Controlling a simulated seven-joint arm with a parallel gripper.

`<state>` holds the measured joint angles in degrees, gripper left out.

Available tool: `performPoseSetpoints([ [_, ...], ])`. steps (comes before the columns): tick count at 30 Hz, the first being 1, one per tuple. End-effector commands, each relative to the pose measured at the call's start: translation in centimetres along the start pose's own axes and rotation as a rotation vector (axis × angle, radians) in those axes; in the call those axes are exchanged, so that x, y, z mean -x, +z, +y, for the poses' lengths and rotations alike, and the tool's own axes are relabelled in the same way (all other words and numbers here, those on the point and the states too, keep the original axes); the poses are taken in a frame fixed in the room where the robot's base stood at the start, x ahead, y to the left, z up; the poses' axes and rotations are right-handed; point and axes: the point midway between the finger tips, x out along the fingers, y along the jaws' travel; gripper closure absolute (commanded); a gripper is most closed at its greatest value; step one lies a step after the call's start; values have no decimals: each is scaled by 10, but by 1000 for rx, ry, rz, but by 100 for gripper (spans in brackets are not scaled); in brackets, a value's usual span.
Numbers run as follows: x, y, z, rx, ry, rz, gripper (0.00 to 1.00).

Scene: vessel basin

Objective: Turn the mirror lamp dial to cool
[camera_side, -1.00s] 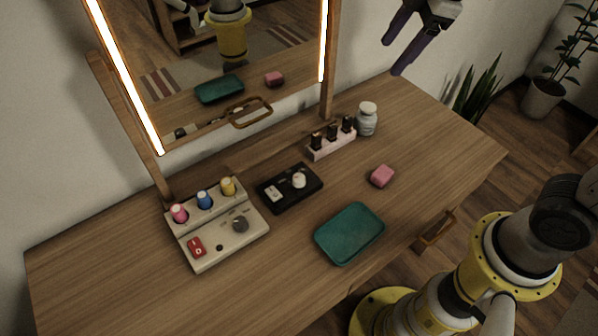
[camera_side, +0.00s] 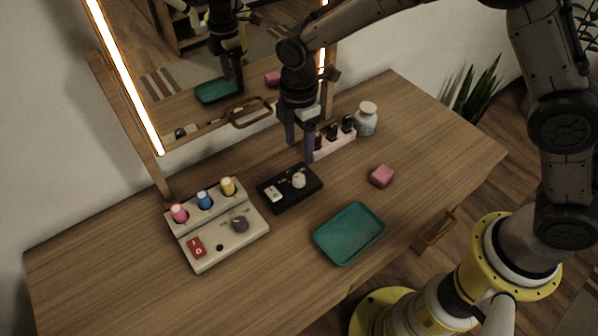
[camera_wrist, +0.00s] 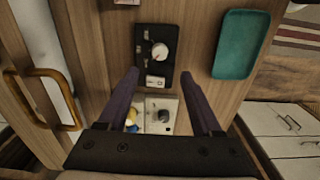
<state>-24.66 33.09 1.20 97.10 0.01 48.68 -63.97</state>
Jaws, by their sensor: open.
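The lit mirror (camera_side: 190,70) stands at the back of the wooden table. A black control box (camera_side: 285,196) with a white round dial (camera_side: 299,181) and a white rocker switch (camera_side: 273,193) lies on the table in front of it. The dial also shows in the wrist view (camera_wrist: 159,51), with a small reddish mark on it; its label is too small to read. My gripper (camera_side: 299,152) points down above and behind the black box. In the wrist view my gripper (camera_wrist: 160,74) is open, its purple fingers apart and empty, with the box seen beyond them.
A beige panel (camera_side: 222,238) with colored pegs, a grey knob and a red switch sits left of the box. The front left table is clear.

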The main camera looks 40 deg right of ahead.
Motion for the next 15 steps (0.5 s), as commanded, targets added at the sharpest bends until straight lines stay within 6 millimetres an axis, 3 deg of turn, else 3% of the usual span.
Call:
performPoseSetpoints([
  [9, -64, 0, 0, -1, -2, -1, 34],
  [15, -91, 0, 0, -1, 1, 1, 34],
])
